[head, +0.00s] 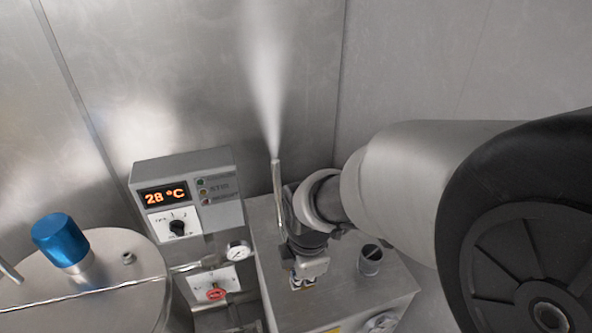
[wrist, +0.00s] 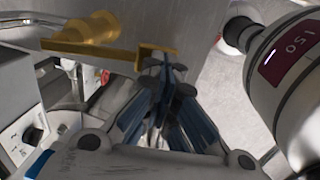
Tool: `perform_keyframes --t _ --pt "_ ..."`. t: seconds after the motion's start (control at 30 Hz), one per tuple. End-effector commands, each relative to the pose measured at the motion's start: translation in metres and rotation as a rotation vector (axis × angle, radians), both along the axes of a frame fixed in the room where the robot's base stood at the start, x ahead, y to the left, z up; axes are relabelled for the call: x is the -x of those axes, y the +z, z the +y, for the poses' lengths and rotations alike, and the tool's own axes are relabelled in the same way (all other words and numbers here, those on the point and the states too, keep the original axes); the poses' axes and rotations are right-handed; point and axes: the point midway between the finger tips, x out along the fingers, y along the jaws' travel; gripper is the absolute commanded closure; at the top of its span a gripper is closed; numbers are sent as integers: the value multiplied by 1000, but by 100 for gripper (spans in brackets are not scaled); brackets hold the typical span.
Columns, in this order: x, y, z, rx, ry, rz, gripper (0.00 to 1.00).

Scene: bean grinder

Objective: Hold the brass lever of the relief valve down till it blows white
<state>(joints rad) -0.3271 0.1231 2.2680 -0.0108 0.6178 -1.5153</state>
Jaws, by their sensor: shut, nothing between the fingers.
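The brass relief valve (wrist: 88,28) shows in the wrist view at upper left, on a grey metal wall. Its flat brass lever (wrist: 105,50) runs right to a bent end plate at the fingertips. My gripper (wrist: 166,72) is shut and empty, its blue fingers together with dark tips right at that end plate. I cannot tell for certain if they touch. In the head view a thin upright pipe (head: 278,195) blows a tall whitish plume (head: 268,75) upward. My gripper's body is beside this pipe; its fingertips and the lever are hidden there.
A steel vessel with a blue cap (head: 60,240) is at far left. A short dark pipe (head: 370,260) stands right of my gripper.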

Motion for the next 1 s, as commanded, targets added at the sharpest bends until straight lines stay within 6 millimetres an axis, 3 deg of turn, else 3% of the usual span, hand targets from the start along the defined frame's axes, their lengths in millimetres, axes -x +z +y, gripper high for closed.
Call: perform_keyframes --t 1.0 --pt "-1 25 3 0 -1 0 100"
